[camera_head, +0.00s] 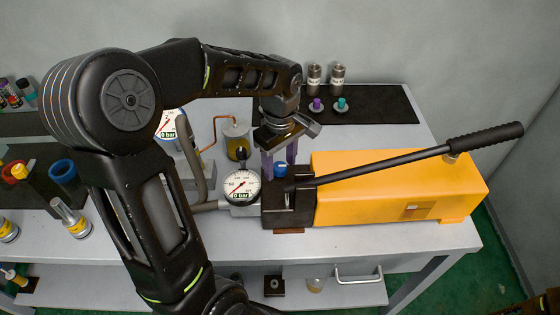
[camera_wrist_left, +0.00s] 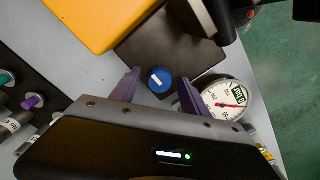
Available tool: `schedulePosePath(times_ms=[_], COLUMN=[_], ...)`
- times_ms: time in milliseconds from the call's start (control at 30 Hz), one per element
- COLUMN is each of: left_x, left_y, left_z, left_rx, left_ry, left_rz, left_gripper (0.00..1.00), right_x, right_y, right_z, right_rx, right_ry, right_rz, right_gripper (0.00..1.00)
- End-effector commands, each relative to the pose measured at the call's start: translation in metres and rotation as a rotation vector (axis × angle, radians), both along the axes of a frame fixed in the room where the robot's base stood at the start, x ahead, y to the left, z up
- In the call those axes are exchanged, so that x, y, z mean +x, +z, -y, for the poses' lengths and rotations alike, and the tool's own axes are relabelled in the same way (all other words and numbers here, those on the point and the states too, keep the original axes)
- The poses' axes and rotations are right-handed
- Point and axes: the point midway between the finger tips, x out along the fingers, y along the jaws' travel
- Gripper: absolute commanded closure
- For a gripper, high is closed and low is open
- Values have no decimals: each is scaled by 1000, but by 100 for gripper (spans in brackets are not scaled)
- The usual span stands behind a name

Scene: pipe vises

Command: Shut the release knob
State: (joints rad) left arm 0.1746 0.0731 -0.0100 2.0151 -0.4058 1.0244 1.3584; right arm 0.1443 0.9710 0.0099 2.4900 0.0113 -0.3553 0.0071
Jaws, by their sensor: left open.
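The release knob (camera_head: 281,170) is a small blue round knob on the dark block at the left end of the yellow pump (camera_head: 390,187). In the left wrist view the knob (camera_wrist_left: 159,80) shows a white line mark and lies between the two purple fingers. My left gripper (camera_head: 280,165) is above the knob, pointing down. In the wrist view my left gripper (camera_wrist_left: 160,88) is open, with a gap on both sides of the knob. A round gauge (camera_head: 241,187) reading 0 bar sits just left of the knob. My right gripper is not in view.
The long black pump handle (camera_head: 420,157) runs from the dark block up to the right. Silver cylinders (camera_head: 314,79) stand on a black mat behind. A second gauge (camera_head: 168,125) is at the left. The table's front right is clear.

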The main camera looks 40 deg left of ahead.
Motion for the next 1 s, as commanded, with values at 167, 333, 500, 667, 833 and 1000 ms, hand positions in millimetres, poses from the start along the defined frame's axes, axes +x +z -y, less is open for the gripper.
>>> schedulePosePath(times_ms=[167, 333, 500, 667, 833, 1000], left_x=[0, 0, 0, 0, 0, 0], left_y=[0, 0, 0, 1, 1, 0], left_z=[0, 0, 0, 0, 0, 0], left_rx=[0, 0, 0, 0, 0, 0], left_ry=[0, 0, 0, 0, 0, -11], left_rz=[0, 0, 1, 1, 1, 1], left_gripper=[59, 73, 86, 100, 100, 100], right_x=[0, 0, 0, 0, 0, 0], right_y=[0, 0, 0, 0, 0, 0], right_z=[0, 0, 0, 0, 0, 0], right_rx=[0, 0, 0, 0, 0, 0], right_ry=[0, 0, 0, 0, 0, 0], right_rz=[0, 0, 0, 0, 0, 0], right_gripper=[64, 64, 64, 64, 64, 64])
